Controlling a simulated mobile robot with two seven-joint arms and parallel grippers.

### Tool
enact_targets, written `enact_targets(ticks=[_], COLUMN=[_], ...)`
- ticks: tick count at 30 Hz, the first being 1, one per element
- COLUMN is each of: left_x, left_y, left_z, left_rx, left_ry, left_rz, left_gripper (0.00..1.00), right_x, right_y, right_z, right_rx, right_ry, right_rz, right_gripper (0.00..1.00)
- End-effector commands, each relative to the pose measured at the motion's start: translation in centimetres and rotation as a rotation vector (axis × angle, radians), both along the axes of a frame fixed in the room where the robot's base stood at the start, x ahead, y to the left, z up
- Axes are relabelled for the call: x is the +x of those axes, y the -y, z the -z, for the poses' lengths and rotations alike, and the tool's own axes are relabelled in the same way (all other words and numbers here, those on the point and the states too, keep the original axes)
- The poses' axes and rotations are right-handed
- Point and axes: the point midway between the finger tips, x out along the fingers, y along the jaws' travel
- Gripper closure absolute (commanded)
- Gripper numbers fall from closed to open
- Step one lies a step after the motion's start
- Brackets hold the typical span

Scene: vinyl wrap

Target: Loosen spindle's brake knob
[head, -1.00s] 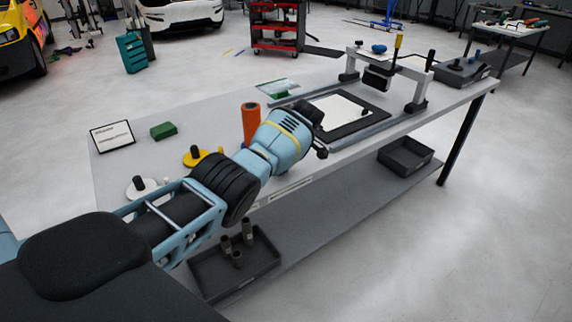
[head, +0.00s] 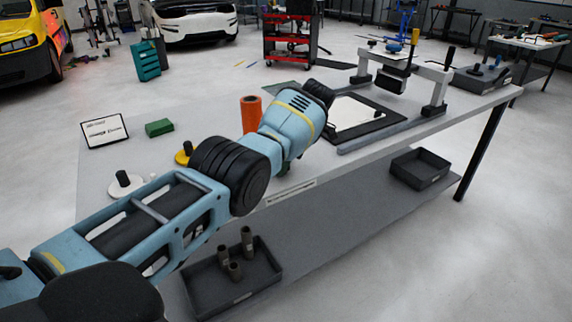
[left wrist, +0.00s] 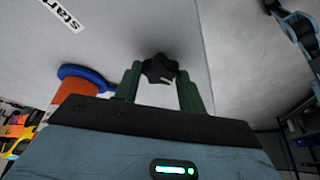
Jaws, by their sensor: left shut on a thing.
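The brake knob (left wrist: 157,68) is black and lobed. In the left wrist view it sits between the two green fingers of my left gripper (left wrist: 160,74), which is shut on it. In the head view my left gripper (head: 286,165) is mostly hidden below my wrist, and the knob is hidden there. An orange vinyl roll (head: 251,112) stands upright on the table just behind my forearm. It also shows in the left wrist view (left wrist: 76,88), with a blue disc (left wrist: 85,74) at its end, left of the fingers. My right gripper is not in view.
On the grey table (head: 220,120) are a green block (head: 159,127), a sign (head: 104,131), a white disc with a black post (head: 125,183) and a yellow piece (head: 184,153). A framed gantry (head: 440,83) stands at the right. Bins (head: 232,282) lie on the lower shelf.

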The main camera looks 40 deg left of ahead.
Motion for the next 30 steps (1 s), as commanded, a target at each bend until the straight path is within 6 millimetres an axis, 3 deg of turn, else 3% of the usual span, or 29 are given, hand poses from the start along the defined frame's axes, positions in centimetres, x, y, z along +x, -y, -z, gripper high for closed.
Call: enact_targets(ticks=[12,13,18,30], left_x=[0.02,0.02,0.01,-0.08], left_y=[-0.06,-0.06,-0.05,-0.23], left_z=[-0.16,-0.16,-0.11,-0.38], left_rx=[0.001,0.001,0.001,0.001], left_ry=[0.003,0.003,0.001,0.001], left_rz=[-0.01,-0.01,-0.009,-0.008], left_gripper=[0.83,0.59,0.38,0.38], right_x=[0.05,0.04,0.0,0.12], right_y=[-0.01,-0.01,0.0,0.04], right_z=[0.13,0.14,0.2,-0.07], right_rx=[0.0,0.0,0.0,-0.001], right_ry=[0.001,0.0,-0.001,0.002], right_rz=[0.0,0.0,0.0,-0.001], right_gripper=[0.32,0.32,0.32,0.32])
